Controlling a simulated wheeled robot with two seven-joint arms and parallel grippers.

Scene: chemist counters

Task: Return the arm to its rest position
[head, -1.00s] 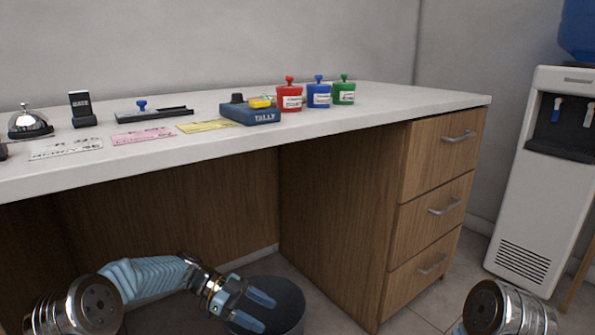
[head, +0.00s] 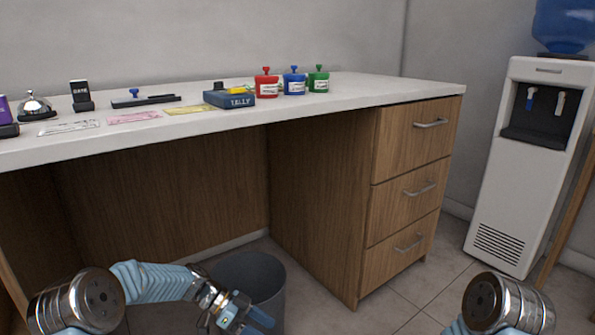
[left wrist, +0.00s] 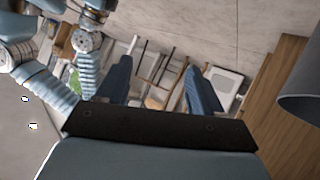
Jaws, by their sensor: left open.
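My left gripper (head: 244,317) is low in front of the desk in the head view, beside a grey bin and below the counter top. In the left wrist view my left gripper (left wrist: 160,85) has its two blue fingers spread apart with nothing between them. The floor and a cluttered area show beyond the fingers. My right arm shows only as a shoulder part at the lower right of the head view; its gripper is not in view.
The grey bin (head: 252,283) stands under the white counter (head: 340,88), near the left gripper; it also shows in the left wrist view (left wrist: 300,88). Wooden drawers (head: 402,190) and a water cooler (head: 535,160) stand to the right. Red (head: 266,84), blue (head: 294,83) and green (head: 318,81) pots sit on the counter.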

